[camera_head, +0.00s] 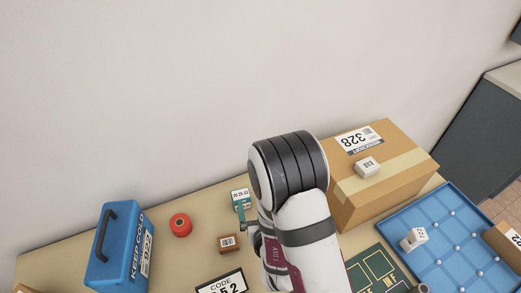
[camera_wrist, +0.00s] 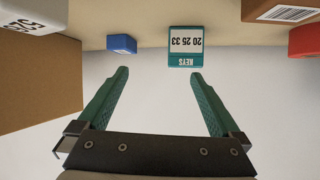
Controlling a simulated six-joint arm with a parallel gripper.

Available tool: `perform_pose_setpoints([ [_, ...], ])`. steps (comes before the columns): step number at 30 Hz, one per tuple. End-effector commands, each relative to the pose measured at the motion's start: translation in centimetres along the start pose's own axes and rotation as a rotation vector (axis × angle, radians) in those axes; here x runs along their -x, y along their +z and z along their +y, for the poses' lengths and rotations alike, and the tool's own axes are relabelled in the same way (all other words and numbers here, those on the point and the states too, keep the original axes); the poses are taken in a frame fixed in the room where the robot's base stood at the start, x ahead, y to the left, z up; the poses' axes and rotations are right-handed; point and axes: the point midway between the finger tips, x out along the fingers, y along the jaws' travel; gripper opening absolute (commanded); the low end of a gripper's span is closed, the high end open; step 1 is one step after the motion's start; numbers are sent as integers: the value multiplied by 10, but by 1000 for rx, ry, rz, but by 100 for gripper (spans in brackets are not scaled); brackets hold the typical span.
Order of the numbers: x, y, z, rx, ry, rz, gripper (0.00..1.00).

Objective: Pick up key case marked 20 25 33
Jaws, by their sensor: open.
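The key case (camera_wrist: 185,47) is teal with a white label reading KEYS and 20 25 33, upside down in the wrist view. In the head view the key case (camera_head: 241,197) stands on the table near the wall, partly covered by my gripper. My gripper (camera_wrist: 158,72) is open, its two green fingers apart with nothing between them. The key case lies beyond the fingertips, nearer the right finger. In the head view my arm hides most of the gripper, and only a green finger (camera_head: 241,215) shows in front of the case.
A blue KEEP COLD box (camera_head: 118,248), a red spool (camera_head: 181,225) and a small brown box (camera_head: 229,243) stand left of my arm. A cardboard box (camera_head: 385,180) marked 328 and a blue tray (camera_head: 452,238) are on the right. A small blue block (camera_wrist: 121,44) is near the case.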

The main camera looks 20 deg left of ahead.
Motion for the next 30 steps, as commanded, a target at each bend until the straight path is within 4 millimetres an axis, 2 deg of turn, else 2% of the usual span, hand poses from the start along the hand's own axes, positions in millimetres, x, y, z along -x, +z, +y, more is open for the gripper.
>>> perform_pose_setpoints([
  [1, 0, 9, -12, 44, -36, 23, 100],
  [3, 1, 14, -24, 86, -74, 57, 100],
  [6, -4, 15, -32, 110, -97, 81, 100],
  [10, -22, 12, -34, 110, -98, 84, 100],
  [17, -66, 9, -38, 110, -97, 83, 100],
  [24, -72, 8, -38, 110, -97, 80, 100],
  [26, -72, 8, -38, 110, -97, 80, 93],
  [30, -72, 8, -38, 110, -97, 80, 68],
])
